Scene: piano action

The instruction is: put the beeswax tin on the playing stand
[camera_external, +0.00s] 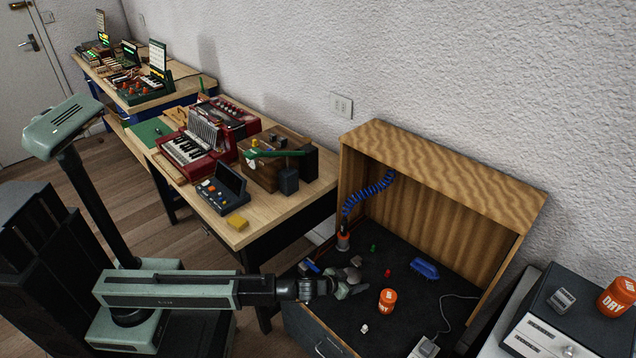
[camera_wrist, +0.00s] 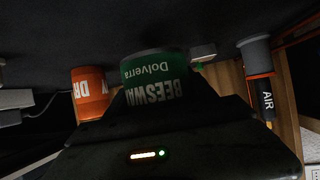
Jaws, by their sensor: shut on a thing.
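The tin is hard to make out there among the gripper parts. I cannot tell for sure which thing is the playing stand.
The wooden booth (camera_external: 440,172) has a back wall and roof. An orange tub (camera_external: 387,300) stands close right of my gripper. An air tool (camera_external: 343,240) with a blue coiled hose and a blue brush (camera_external: 425,269) are behind. A wooden bench (camera_external: 265,221) with accordions stands left.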

